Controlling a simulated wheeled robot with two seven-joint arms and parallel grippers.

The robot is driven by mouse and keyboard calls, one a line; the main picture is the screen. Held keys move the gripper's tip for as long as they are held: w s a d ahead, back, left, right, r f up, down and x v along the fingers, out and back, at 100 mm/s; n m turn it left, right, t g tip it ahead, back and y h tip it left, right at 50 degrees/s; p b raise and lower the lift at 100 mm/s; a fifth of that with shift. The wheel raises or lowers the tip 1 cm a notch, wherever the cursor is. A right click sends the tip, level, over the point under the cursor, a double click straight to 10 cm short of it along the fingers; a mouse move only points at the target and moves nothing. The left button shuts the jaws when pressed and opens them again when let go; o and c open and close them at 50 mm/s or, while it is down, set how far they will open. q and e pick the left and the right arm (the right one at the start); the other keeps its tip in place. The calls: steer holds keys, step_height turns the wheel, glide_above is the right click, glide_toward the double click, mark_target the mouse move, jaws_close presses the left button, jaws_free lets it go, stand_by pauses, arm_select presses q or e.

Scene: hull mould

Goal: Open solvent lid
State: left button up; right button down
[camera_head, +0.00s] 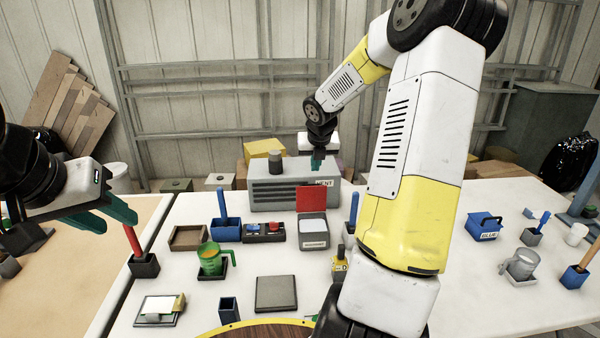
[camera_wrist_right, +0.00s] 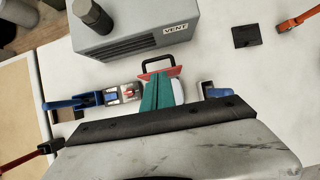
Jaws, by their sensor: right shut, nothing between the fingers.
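The solvent box (camera_head: 313,238) is a grey container with a pale inside, on the white table in front of the vent unit. Its red lid (camera_head: 311,199) stands raised at the back edge, so the box is open. In the right wrist view the red lid (camera_wrist_right: 174,72) shows with its black handle (camera_wrist_right: 157,62), just beyond the fingertips. My right gripper (camera_head: 317,162) is shut and empty, above and behind the lid in the head view; its teal fingers (camera_wrist_right: 161,92) hide part of the box in the wrist view. My left gripper (camera_head: 112,216) is open and empty at the left.
The grey vent unit (camera_head: 290,190) stands behind the box. A red and blue button panel (camera_head: 264,232) and a blue holder (camera_head: 227,231) are to its left. A green mug (camera_head: 211,261) and a grey plate (camera_head: 276,294) are nearer. A red-handled tool (camera_head: 132,240) stands near my left gripper.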

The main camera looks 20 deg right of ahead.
steer(key=x, duration=1)
